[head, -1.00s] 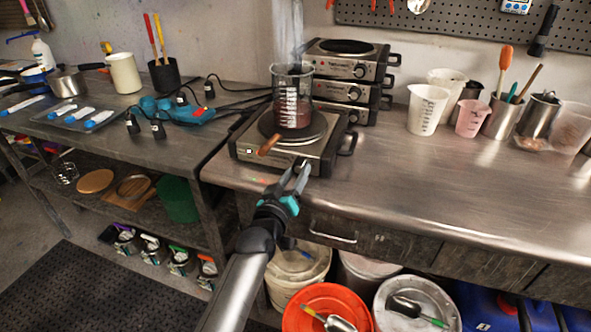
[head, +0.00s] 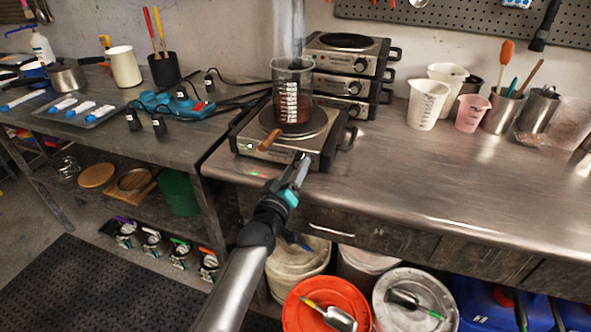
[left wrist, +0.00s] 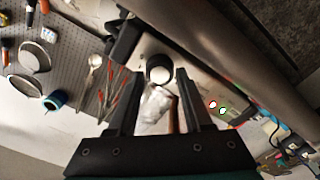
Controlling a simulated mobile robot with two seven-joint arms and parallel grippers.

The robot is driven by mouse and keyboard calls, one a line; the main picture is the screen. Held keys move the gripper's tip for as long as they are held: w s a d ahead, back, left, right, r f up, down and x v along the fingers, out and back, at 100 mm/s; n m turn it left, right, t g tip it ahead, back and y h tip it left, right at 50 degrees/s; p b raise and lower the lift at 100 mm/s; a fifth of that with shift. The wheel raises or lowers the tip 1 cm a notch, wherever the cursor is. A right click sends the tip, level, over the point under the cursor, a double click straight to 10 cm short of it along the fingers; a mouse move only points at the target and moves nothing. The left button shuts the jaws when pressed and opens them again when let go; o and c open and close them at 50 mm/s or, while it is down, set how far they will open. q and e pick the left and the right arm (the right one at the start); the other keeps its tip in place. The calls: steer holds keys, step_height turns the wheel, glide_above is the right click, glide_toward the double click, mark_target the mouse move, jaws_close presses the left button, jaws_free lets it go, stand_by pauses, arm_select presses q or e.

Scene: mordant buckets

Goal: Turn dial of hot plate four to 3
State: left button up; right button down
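A steel hot plate (head: 250,143) stands at the front left of the bench, with a glass beaker (head: 291,75) of dark red liquid on it. My left gripper (head: 301,163) is at its front face, covering the area of its dial; the setting cannot be read. In the left wrist view, the two fingers (left wrist: 158,76) are apart, and a round dark knob with a pale face (left wrist: 160,69) shows between their tips. I cannot tell whether they touch it. No number four is readable on any plate. My right gripper is not in view.
More hot plates (head: 345,66) are stacked behind, with dials facing front. White and pink cups (head: 428,104) and tool pots stand at the right. The bench between is clear.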

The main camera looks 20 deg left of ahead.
arm_select(q)
steer(key=o, duration=0.3)
steer(key=shift+o, duration=0.2)
steer(key=shift+s, duration=0.1)
steer(key=s+p, duration=0.2)
steer(key=s, duration=1.3)
steer(key=shift+a+p, duration=0.25)
steer(key=shift+p, duration=0.15)
steer(key=s+d+f+m+g, duration=0.15)
steer(key=s+f+g, duration=0.3)
steer(key=f, duration=0.95)
steer(key=s+d+f+m+g, duration=0.1)
steer(key=s+f+m+g, duration=0.4)
steer(key=f, duration=0.9)
steer(key=s+a+f+m+g, duration=0.1)
steer(key=s+f+g, duration=0.1)
steer(key=s+f, duration=0.3)
steer(key=s+a+f+m+g, duration=0.1)
steer(key=s+f+g, duration=0.2)
steer(key=s, duration=1.1)
steer(key=s+a+f+m+g, duration=0.1)
steer(key=s+f+g, duration=0.1)
steer(key=s+f, duration=0.5)
steer(key=s, duration=0.2)
steer(key=shift+s+a+f+y, duration=0.3)
